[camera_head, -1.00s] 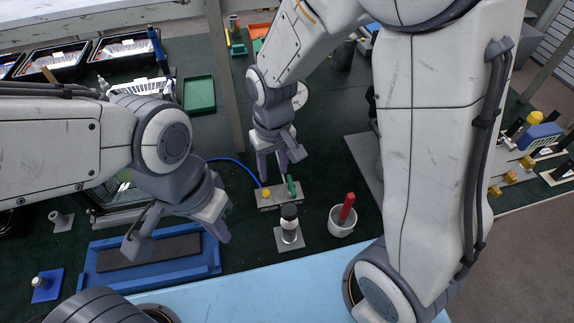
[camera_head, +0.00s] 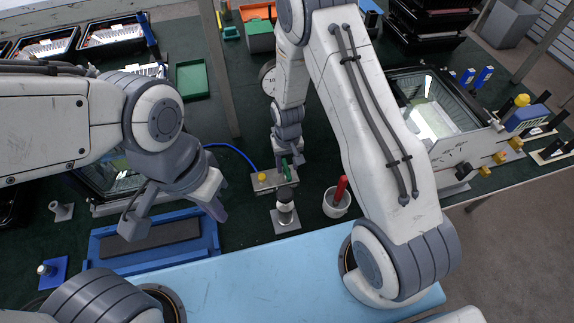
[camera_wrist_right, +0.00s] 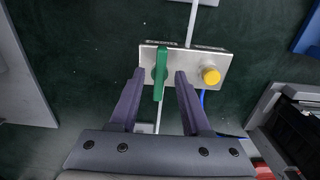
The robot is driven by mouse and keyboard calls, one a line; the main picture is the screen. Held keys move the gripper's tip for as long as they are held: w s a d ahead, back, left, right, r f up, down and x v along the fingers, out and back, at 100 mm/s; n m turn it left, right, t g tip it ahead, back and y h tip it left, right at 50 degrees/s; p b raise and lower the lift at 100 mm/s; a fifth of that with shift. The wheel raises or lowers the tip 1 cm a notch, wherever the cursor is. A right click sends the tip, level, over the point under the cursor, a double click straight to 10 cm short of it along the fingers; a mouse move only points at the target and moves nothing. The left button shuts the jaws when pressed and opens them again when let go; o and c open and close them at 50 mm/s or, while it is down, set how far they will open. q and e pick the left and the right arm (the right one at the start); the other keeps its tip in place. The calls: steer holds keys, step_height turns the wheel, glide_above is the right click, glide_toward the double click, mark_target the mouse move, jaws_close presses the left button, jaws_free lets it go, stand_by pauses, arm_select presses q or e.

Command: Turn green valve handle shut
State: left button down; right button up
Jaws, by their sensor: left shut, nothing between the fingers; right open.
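The green valve handle (camera_wrist_right: 160,74) stands on a small metal block (camera_wrist_right: 184,63) beside a yellow knob (camera_wrist_right: 211,76). In the head view the handle (camera_head: 286,172) is partly hidden by my right gripper (camera_head: 287,164). In the right wrist view my right gripper (camera_wrist_right: 160,85) is open, with its fingers on either side of the handle's lower part. The handle is closer to the left finger; I cannot tell if they touch. The handle lies lengthwise between the fingers, across the block. My left gripper (camera_head: 176,220) is shut and empty above the blue tray.
A blue tray (camera_head: 214,235) with a dark pad lies at the left front. A black-and-white cylinder on a plate (camera_head: 285,214) and a white cup (camera_head: 336,205) with a red handle stand just in front of the block. A blue hose (camera_head: 232,148) runs to the block.

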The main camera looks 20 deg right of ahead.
steer(key=shift+f, duration=0.8)
jaws_close()
